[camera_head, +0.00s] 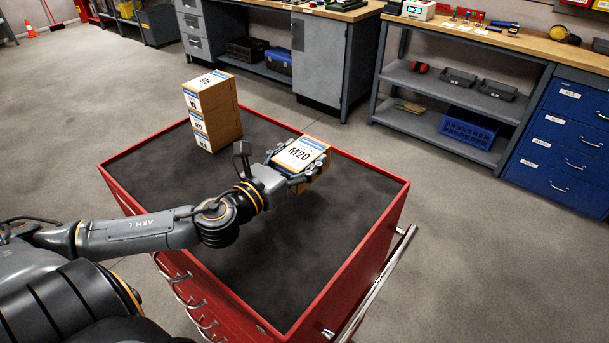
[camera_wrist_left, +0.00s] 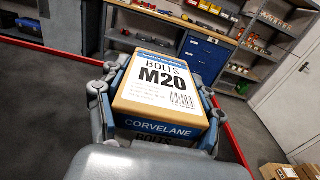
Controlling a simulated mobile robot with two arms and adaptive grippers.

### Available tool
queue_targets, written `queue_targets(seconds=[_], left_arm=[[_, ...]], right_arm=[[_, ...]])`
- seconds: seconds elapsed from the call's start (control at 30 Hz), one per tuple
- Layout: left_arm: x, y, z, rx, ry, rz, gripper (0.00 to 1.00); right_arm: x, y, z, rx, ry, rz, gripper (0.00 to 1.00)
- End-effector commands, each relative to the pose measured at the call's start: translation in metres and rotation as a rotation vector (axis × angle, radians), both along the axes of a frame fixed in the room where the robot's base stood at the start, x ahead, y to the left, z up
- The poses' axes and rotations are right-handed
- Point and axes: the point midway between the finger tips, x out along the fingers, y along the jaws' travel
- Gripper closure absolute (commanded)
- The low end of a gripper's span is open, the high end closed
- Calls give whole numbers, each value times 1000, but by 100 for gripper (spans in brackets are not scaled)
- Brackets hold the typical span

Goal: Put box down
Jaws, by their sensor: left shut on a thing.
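An orange-brown box marked BOLTS M20 (camera_head: 301,154), with a white and blue label, is in my left gripper (camera_head: 294,166). The fingers close on its two sides. In the left wrist view the M20 box (camera_wrist_left: 165,85) fills the middle, and the gripper's fingers (camera_wrist_left: 155,115) flank it. The box is over the black top of the red tool cart (camera_head: 340,215), near its far edge. I cannot tell whether its underside touches the top. My right gripper does not show.
A stack of several similar boxes (camera_head: 212,110) stands at the cart top's far left. The cart top's near and right parts are clear. Behind the cart are a grey workbench (camera_head: 333,62), a shelf unit (camera_head: 445,90) and a blue drawer cabinet (camera_head: 563,140).

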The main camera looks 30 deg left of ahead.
Motion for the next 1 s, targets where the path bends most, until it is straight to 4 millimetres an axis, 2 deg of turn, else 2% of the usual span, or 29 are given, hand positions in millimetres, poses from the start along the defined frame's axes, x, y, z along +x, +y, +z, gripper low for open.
queue_targets(seconds=[0.1, 0.3, 0.5, 0.9, 0.93, 1.0], left_arm=[[11, 3, -12, -1, -6, 0, 86], [22, 6, -25, -1, -4, 0, 86], [20, 5, -53, -1, -1, -1, 86], [20, 5, -58, 1, -2, -2, 86], [20, 5, -59, 0, 1, -2, 32], [20, 5, -59, 0, 1, -2, 18]], right_arm=[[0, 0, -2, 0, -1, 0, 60], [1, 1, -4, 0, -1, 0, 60], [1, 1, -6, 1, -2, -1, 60], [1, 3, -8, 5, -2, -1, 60], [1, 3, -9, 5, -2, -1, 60], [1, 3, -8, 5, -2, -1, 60]])
